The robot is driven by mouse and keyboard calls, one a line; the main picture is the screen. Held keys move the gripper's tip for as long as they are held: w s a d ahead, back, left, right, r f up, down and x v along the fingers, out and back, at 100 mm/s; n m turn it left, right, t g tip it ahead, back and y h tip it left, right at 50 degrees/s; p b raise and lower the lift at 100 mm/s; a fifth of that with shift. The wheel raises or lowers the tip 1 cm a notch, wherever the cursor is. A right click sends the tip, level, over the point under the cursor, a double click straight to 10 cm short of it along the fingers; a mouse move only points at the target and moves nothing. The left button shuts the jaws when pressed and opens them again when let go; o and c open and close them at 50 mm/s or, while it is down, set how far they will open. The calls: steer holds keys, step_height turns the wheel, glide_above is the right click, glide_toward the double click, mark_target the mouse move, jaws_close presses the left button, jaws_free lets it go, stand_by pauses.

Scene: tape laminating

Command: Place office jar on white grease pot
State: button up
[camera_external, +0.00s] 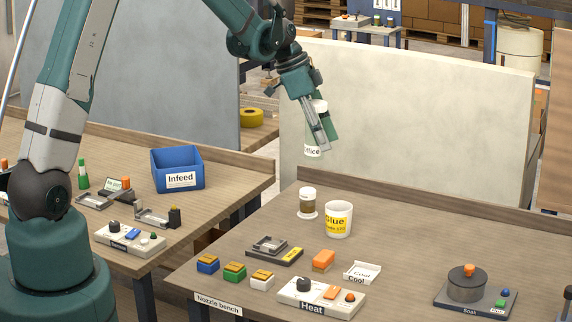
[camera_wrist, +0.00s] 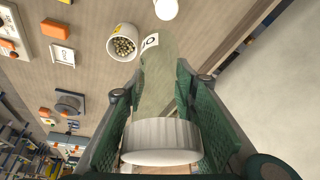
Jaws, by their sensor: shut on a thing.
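The office jar (camera_external: 312,150) is a clear jar with a white lid and a label reading "ffice". My gripper (camera_external: 322,128) is shut on it and holds it well above the right bench, slightly tilted. In the wrist view the jar (camera_wrist: 157,88) lies between the green fingers, its ridged white lid nearest the camera. Below it on the bench stands a small white-lidded pot with a brown band (camera_external: 307,201), on a white base; its white top shows in the wrist view (camera_wrist: 166,8). No label reading grease is legible, so I cannot tell whether this is the grease pot.
A white glue tub (camera_external: 339,221) with beads stands just right of the small pot. Colored blocks, a Heat box (camera_external: 320,298), a Cool tray (camera_external: 362,272) and a Soak unit (camera_external: 468,284) occupy the front and right. The bench's back right is clear.

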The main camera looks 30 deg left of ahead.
mark_target(317, 154)
steer(key=shift+w+a+r, duration=0.1)
steer(key=shift+w+a, duration=0.1)
steer(key=shift+a, duration=0.35)
steer(key=shift+w+a+r, duration=0.1)
steer(key=shift+w+a, duration=0.05)
steer(key=shift+a, duration=0.4)
steer(key=shift+f, duration=0.1)
steer(key=shift+f, duration=2.85)
steer(key=shift+f+p, duration=0.3)
steer(key=shift+f, duration=1.75)
steer(key=shift+f, duration=0.2)
steer(key=o, duration=0.9)
